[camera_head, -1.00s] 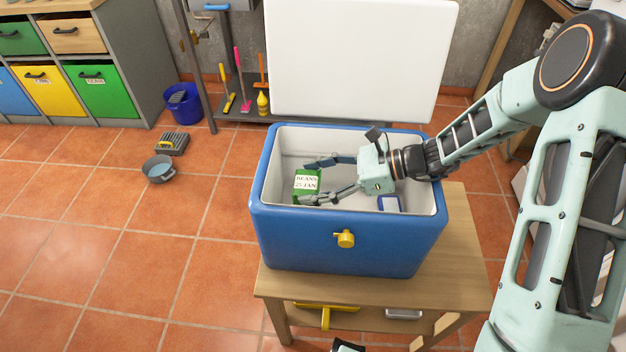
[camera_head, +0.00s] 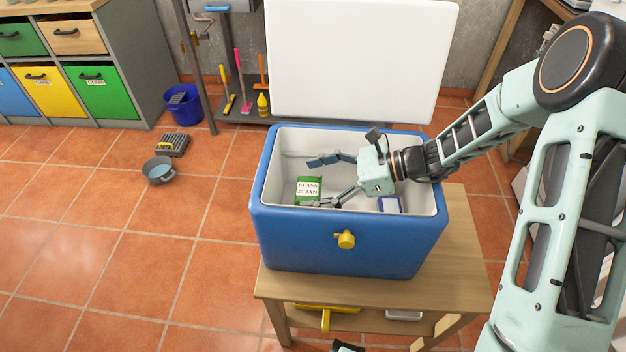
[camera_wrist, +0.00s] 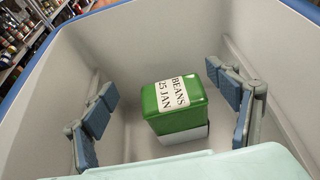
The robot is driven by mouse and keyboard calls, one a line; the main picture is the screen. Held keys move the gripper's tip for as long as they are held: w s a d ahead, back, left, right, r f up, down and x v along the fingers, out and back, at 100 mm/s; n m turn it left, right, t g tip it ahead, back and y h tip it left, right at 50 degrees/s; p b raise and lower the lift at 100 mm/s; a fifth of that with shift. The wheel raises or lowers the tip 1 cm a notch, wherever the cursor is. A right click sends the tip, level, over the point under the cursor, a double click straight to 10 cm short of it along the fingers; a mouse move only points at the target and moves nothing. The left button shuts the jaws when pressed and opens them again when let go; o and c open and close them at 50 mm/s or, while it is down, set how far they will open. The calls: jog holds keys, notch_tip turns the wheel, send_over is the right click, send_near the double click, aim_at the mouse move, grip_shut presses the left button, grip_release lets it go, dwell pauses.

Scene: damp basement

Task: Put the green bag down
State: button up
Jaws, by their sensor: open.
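The green bag (camera_head: 308,188), labelled "BEANS 25 JAN", is inside the blue cooler (camera_head: 346,262), at the left end of its white interior. It also shows in the wrist view (camera_wrist: 176,105), sitting over a whitish block whose nature I cannot tell. My gripper (camera_head: 313,183) is inside the cooler with its fingers spread wide. In the wrist view the fingers (camera_wrist: 166,108) stand apart on both sides of the bag, with a gap on each side. The bag's underside is hidden.
A blue-and-white item (camera_head: 389,204) lies in the cooler below my wrist. The cooler's white lid (camera_head: 362,60) stands open behind. The cooler rests on a wooden table (camera_head: 455,235). A grey pot (camera_head: 159,170) and a blue bucket (camera_head: 184,104) are on the tiled floor.

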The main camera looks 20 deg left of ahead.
jog(key=v, duration=0.7)
jog(key=shift+d+r+p, duration=0.25)
jog(key=shift+d+p, duration=0.05)
jog(key=shift+r, duration=0.1)
